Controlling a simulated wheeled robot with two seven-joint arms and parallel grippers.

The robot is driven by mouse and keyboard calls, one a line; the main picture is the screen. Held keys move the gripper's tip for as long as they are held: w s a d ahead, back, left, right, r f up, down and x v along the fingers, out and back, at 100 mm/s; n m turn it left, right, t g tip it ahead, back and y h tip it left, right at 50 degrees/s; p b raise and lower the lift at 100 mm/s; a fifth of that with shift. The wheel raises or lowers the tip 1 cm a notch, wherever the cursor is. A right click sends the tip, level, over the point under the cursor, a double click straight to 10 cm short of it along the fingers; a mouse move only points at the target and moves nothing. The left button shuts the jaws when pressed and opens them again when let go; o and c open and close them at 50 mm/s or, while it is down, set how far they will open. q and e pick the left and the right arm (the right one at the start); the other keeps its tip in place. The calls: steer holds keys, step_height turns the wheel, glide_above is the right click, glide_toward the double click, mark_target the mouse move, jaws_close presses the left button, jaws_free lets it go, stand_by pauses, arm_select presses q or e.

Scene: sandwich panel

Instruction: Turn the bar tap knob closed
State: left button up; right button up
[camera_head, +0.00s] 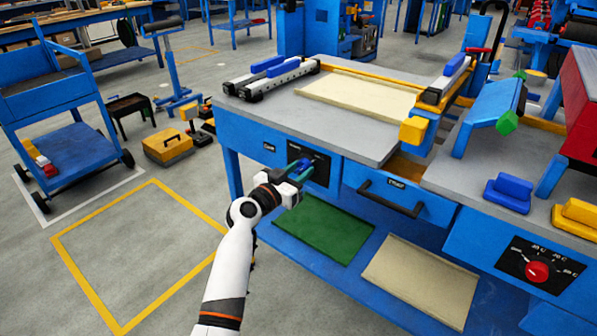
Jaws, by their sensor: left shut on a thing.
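The bar tap knob (304,162) is a small blue knob on a black panel (321,172) in the front of the blue workbench. My left gripper (300,172) is at this panel with its greenish fingers shut around the knob. The fingers and wrist hide much of the knob, so its turn angle cannot be read. My right gripper is not in the head view.
The grey bench top (290,112) overhangs the panel. A blue drawer (400,197) with a black handle is to the right. A red dial knob (537,271) sits farther right. Green and beige sheets lie on the lower shelf.

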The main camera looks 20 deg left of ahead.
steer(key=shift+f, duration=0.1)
arm_select(q)
steer(key=shift+n, duration=0.8)
steer(key=shift+n+p, duration=0.35)
steer(key=shift+n, duration=0.45)
steer(key=n, duration=0.2)
steer(key=shift+n+p, duration=0.35)
steer(key=shift+n, duration=0.05)
steer(key=n+p, duration=0.3)
steer(key=n, duration=0.6)
steer(key=shift+d+r+n, duration=0.1)
steer(key=shift+n, duration=0.2)
steer(key=shift+n+p, duration=0.4)
steer(key=shift+n, duration=0.8)
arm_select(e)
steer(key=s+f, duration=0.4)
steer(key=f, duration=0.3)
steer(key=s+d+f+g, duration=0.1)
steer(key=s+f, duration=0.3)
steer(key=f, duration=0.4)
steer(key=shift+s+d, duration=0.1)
arm_select(q)
steer(key=o, duration=1)
steer(key=shift+s, duration=0.15)
